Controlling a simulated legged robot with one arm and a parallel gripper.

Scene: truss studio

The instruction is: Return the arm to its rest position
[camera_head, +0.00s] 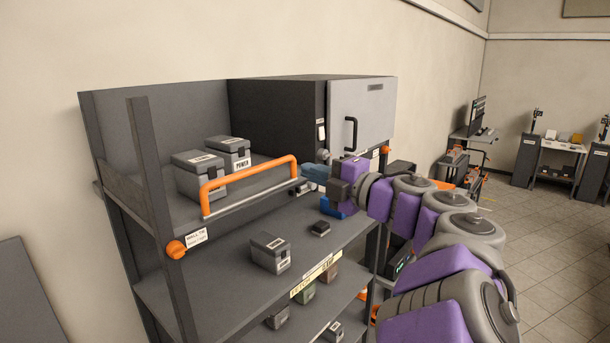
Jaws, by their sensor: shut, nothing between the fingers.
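My purple and grey arm reaches from the bottom right corner up and left toward the shelf unit.
The shelf unit (152,190) has an orange rail (249,180) on its upper shelf beside two grey boxes (200,177). The middle shelf holds a grey box (270,253) and a small black item (320,228). Tiled floor (540,270) lies open at right, with workbenches (555,145) beyond.

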